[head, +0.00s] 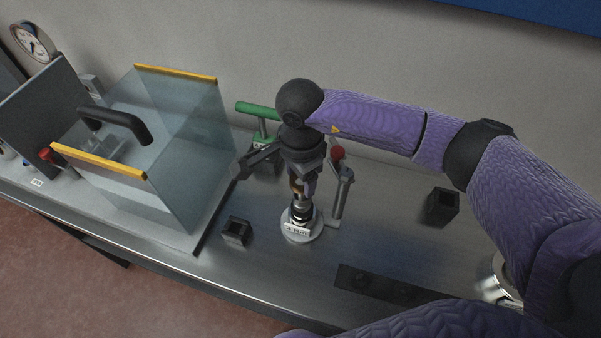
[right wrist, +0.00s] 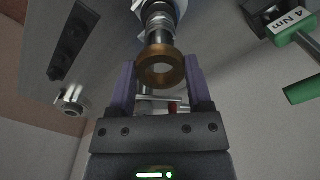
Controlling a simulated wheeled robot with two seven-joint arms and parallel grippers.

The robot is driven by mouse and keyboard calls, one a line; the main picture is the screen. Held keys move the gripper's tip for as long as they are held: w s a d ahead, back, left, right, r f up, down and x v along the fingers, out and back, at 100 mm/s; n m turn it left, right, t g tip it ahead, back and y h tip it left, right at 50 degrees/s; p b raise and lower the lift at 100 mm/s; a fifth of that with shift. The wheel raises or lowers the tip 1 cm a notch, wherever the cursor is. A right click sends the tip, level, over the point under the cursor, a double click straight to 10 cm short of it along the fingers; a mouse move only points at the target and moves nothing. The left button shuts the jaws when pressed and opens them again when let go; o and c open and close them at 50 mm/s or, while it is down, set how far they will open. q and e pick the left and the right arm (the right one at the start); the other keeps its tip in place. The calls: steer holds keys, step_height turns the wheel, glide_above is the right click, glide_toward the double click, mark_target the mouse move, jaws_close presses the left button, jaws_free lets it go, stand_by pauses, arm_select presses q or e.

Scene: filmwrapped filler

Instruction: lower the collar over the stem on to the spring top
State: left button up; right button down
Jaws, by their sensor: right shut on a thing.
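My right gripper (head: 299,193) points down over the stem assembly, its fingers shut on a bronze collar (right wrist: 160,68). The collar is a thick ring with an open hole, held between the two purple fingertips in the right wrist view. The metal stem and spring assembly (head: 301,212) stands upright on a round pale base (head: 296,238) with a white label. The assembly also shows in the right wrist view (right wrist: 160,22), just beyond the collar and overlapped by it. I cannot tell whether the stem tip is inside the hole. My left gripper is not in view.
A glass box (head: 190,150) with yellow edges stands left. A green-handled tool (head: 258,108) and a red-tipped post (head: 338,155) stand close behind the gripper. Small black blocks (head: 236,231) (head: 442,206) and a black strip (head: 380,286) lie around. The bench between them is clear.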

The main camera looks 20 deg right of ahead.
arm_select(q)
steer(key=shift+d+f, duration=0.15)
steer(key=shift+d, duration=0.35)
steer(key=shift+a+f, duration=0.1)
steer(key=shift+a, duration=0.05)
arm_select(e)
steer(key=shift+b, duration=0.35)
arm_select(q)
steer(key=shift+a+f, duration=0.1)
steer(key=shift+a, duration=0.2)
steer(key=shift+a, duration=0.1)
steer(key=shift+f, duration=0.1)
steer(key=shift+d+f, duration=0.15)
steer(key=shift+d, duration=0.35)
